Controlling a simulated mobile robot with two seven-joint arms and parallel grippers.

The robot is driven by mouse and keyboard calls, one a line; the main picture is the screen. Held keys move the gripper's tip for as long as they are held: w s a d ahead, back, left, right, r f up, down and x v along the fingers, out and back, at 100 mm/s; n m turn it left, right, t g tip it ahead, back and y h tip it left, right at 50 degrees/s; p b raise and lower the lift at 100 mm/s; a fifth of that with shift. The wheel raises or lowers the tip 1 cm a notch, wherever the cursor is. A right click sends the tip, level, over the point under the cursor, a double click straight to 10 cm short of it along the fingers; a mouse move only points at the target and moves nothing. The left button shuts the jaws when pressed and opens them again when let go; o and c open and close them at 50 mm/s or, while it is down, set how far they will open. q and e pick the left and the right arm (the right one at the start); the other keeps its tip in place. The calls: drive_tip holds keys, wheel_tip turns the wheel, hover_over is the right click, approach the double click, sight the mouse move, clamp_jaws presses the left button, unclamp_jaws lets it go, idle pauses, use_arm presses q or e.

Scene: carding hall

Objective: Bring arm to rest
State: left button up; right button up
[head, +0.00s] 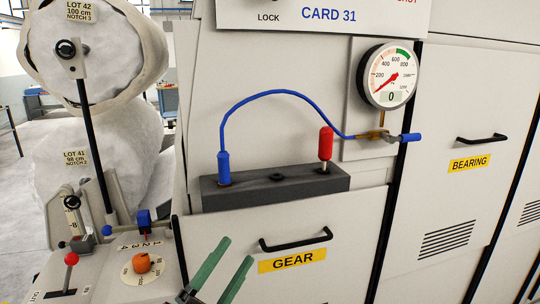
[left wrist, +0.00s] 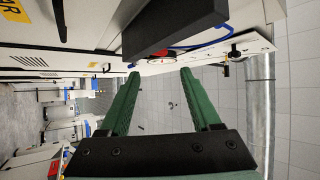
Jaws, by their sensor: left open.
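My left gripper (head: 238,243) has green fingers and comes up from the bottom edge of the head view, in front of the lower door marked GEAR (head: 224,225). Its fingers are apart with nothing between them. In the left wrist view the gripper (left wrist: 160,75) also shows open and empty, pointing towards the machine front with the dark block (left wrist: 175,27) above the fingers. I cannot tell how far the fingertips are from the door. My right gripper is in neither view.
The dark block (head: 275,190) carries a blue plug (head: 224,168) and a red plug (head: 325,145). A blue hose (head: 285,92) arches towards a valve below the gauge (head: 389,76), which reads 0. A black handle (head: 295,239) sticks out. A console with an orange knob (head: 141,263) stands left.

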use_arm(q)
drive_tip(key=s+a+f+n+g+y, duration=0.25)
drive_tip(key=f+n+y, duration=0.3)
drive_tip(key=f, duration=0.75)
drive_tip(key=s+a+f+n+g+y, duration=0.2)
drive_tip(key=s+a+f+n+y, duration=0.2)
drive_tip(key=f+n, duration=0.55)
drive_tip(key=s+a+f+n+g+y, duration=0.2)
drive_tip(key=s+f+g, duration=0.4)
drive_tip(key=s+f, duration=0.9)
drive_tip(key=shift+a+f+n, duration=0.7)
drive_tip(key=shift+f, duration=0.15)
drive_tip(key=shift+w, duration=0.1)
